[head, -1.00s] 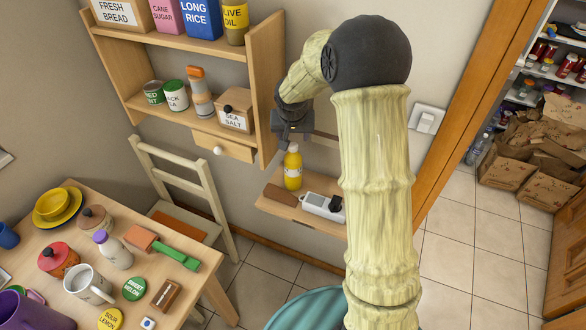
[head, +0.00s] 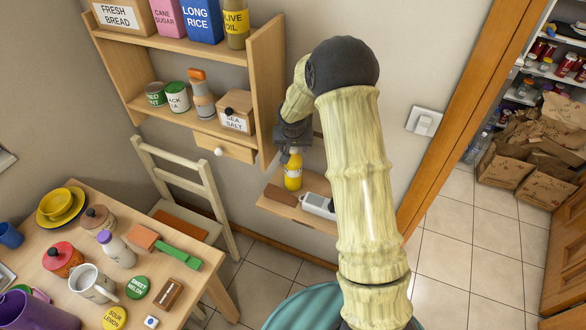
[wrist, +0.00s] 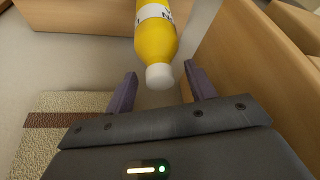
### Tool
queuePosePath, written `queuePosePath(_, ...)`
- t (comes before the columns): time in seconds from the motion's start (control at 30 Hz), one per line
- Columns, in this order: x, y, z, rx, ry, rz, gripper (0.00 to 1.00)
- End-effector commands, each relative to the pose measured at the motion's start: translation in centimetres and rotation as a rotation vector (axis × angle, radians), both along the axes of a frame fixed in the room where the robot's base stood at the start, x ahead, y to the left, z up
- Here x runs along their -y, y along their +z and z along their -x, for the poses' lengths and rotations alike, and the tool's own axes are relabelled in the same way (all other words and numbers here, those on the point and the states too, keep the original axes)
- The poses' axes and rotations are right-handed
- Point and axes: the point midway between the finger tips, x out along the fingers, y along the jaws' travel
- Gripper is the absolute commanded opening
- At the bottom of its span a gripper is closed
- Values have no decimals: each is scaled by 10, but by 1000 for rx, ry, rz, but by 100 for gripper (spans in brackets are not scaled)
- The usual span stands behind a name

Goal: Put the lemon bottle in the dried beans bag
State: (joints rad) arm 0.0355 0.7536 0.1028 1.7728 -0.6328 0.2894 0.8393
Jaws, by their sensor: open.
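The yellow lemon bottle (head: 293,172) with a white label and white cap stands on a small low wooden shelf (head: 273,206) against the wall. In the wrist view the bottle (wrist: 155,38) shows just past my fingertips, its white cap between them. My gripper (head: 290,148) is open and empty at the top of the bottle; in the wrist view its two dark fingers (wrist: 155,85) stand apart on either side of the cap. Brown paper bags (head: 535,150) stand on the floor by the pantry at the right; their labels are too small to read.
A white device (head: 319,205) and a brown block lie beside the bottle. The wooden wall shelf (head: 262,90) stands close left of my gripper. A chair (head: 190,180) and a crowded table (head: 205,285) are at the left.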

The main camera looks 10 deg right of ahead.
Motion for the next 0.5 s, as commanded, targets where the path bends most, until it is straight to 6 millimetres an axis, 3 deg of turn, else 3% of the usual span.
queuePosePath(0.5,0,-7,-3,1,0,-1,55)
